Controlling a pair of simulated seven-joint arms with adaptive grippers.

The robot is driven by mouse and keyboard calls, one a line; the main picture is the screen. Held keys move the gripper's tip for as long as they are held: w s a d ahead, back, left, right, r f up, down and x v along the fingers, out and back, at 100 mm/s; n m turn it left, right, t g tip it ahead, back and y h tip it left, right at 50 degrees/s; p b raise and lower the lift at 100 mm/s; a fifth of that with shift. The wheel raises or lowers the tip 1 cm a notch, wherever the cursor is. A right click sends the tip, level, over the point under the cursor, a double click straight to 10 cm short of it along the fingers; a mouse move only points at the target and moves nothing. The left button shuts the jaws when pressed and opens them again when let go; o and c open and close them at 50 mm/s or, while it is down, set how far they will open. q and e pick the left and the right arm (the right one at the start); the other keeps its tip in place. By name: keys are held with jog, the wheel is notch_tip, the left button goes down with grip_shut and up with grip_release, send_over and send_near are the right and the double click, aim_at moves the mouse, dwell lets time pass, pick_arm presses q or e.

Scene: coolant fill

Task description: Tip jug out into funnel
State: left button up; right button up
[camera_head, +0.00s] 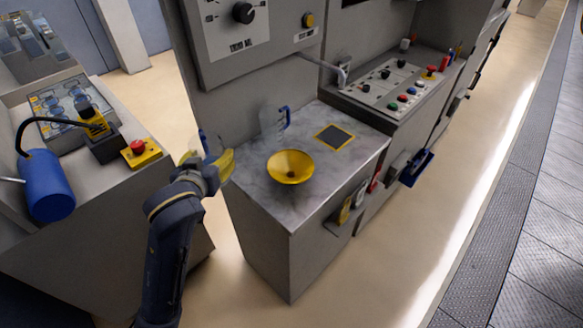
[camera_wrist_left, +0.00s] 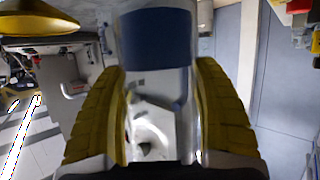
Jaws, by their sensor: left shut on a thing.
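A yellow funnel (camera_head: 290,167) sits on the grey worktop, and its rim also shows at the top left of the left wrist view (camera_wrist_left: 38,22). My left gripper (camera_head: 214,163) is left of the funnel, beside the worktop's left edge. Its yellow fingers are shut on a clear jug (camera_head: 211,143) with a blue part, which fills the middle of the left wrist view (camera_wrist_left: 157,40). The gripper partly hides this jug in the head view, and I cannot tell its tilt or contents. My right gripper is not in view.
A second clear jug (camera_head: 271,121) with a blue handle stands behind the funnel. A dark square pad with a yellow border (camera_head: 335,136) lies right of it. A control panel (camera_head: 395,85) is at the back right. A side bench holds a blue canister (camera_head: 46,187) and a red button (camera_head: 138,147).

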pick_arm(q)
jog(key=w+d+m+g+h, duration=0.1)
jog(key=w+d+m+h, duration=0.2)
jog(key=d, duration=0.4)
jog(key=w+d+r+m+g+h, duration=0.1)
jog(key=w+d+m+h, duration=0.1)
jog(key=w+d, duration=0.45)
jog(key=w+d+m+g+h, duration=0.1)
jog(key=w+d+m+h, duration=0.15)
jog(key=d, duration=0.65)
jog(key=w+d+f+m+g+h, duration=0.1)
jog(key=w+d+h, duration=0.1)
jog(key=w, duration=0.7)
jog(key=shift+w+d+f, duration=0.15)
jog(key=shift+d+f, duration=0.1)
jog(key=shift+m, duration=0.25)
jog(key=shift+s+a+r+m+t+h, duration=0.15)
jog(key=shift+s+r+m+t+h, duration=0.25)
jog(key=shift+t, duration=0.4)
notch_tip(320, 180, up, 5)
jog(key=s+a+m+t+h, duration=0.1)
jog(key=s+m+t+h, duration=0.1)
jog(key=s+t+h, duration=0.1)
jog(key=shift+t+h, duration=0.35)
jog(key=shift+t, duration=0.05)
